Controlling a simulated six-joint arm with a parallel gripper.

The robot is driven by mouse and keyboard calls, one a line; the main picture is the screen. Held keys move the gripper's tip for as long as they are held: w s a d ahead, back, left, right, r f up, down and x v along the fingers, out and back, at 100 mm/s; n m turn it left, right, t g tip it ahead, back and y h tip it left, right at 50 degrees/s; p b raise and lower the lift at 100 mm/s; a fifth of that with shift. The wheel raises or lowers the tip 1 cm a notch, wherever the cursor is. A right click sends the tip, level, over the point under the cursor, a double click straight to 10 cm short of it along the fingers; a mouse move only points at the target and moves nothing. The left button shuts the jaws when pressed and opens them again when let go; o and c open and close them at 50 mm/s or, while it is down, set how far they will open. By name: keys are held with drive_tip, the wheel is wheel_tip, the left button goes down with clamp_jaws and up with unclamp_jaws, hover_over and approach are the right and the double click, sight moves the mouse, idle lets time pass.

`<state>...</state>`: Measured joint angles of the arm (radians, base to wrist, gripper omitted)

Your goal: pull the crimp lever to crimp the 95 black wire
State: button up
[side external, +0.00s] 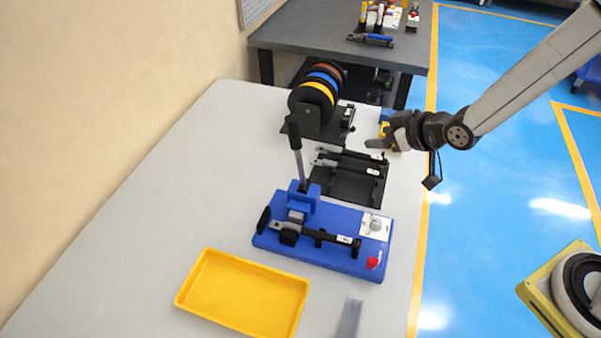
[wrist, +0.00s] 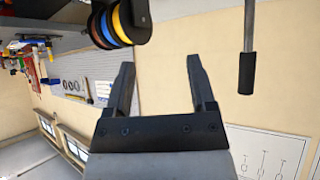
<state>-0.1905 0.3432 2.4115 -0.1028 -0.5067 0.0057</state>
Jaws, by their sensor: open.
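The blue crimping press (side external: 345,258) stands on the table. Its crimp lever (side external: 294,137) stands near upright, with a black grip on a grey rod. The lever also shows at the upper right of the wrist view (wrist: 247,72), with its grip pointing down in that picture. A black wire (side external: 318,235) with a white label lies across the press, its left end at the press head. My gripper (side external: 383,138) is above the table's right side, behind and to the right of the press, apart from the lever. In the wrist view my gripper (wrist: 160,70) is open and empty.
A reel stand with coloured spools (side external: 318,93) stands behind the press. Several black wires lie on a dark rack (side external: 350,182) between them. A yellow tray (side external: 245,292) lies in front. A grey bench (side external: 345,30) stands at the back. The table's left side is clear.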

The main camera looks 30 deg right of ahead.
drive_tip(key=s+d+m+g+h, duration=0.2)
drive_tip(key=s+d+g, duration=0.5)
drive_tip(key=s, duration=0.6)
drive_tip(key=shift+s+d+m+h, duration=0.35)
drive_tip(key=shift+d+m, duration=0.35)
drive_tip(key=shift+d, duration=0.3)
drive_tip(key=shift+r, duration=0.1)
drive_tip(key=shift+w, duration=0.15)
idle(0.5)
